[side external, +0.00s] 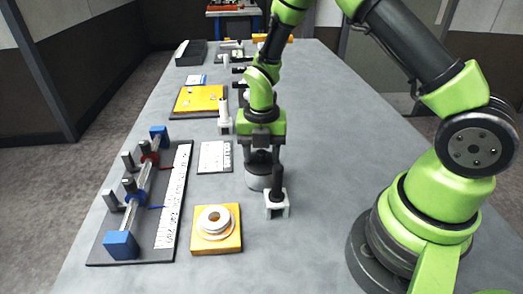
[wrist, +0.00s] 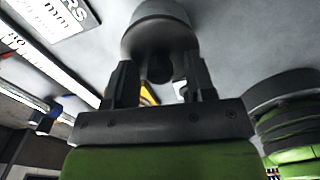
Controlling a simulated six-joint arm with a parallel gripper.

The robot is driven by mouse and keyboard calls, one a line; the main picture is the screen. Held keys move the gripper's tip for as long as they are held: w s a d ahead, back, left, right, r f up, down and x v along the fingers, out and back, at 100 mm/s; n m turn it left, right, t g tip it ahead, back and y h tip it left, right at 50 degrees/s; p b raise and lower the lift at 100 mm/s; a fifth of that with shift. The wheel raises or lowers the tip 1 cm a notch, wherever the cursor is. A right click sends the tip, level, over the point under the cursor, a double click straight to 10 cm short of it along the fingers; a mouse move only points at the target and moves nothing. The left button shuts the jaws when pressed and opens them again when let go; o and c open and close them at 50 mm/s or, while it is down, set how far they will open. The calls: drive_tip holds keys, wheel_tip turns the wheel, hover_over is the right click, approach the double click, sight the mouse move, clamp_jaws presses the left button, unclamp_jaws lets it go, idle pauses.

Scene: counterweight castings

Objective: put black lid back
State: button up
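My gripper (side external: 260,158) points down over a grey round casting (side external: 258,181) on the table, right of the white card. In the wrist view my gripper (wrist: 160,72) has its fingers apart, one on each side of a dark round knob (wrist: 160,67) at the casting (wrist: 162,22). Gaps show between the knob and both fingers, so it does not look gripped. I cannot clearly make out a separate black lid; the casting's top is largely hidden by my gripper in the side view.
A white block with a black upright post (side external: 276,203) stands close in front of my gripper. A yellow plate with white rings (side external: 215,228) lies nearer. A balance beam fixture (side external: 145,200) is at left, beside a white card (side external: 214,156).

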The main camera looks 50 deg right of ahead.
drive_tip(key=shift+r, duration=0.1)
wheel_tip(320, 180, up, 12)
wheel_tip(320, 180, up, 7)
drive_tip(key=m+t, duration=0.2)
drive_tip(key=m, duration=0.7)
hover_over(262, 153)
drive_tip(key=s+a, duration=0.1)
drive_tip(key=s, duration=0.3)
drive_tip(key=s+a+r+m+t+y, duration=0.1)
drive_tip(key=s+r+m+t, duration=0.1)
drive_tip(key=s+m, duration=0.4)
drive_tip(key=s+a+r+m+t+y, duration=0.1)
drive_tip(key=s+r+m+t, duration=0.2)
drive_tip(key=s+m, duration=0.4)
drive_tip(key=r+m, duration=0.1)
drive_tip(key=m, duration=0.6)
drive_tip(key=shift+a+m, duration=0.3)
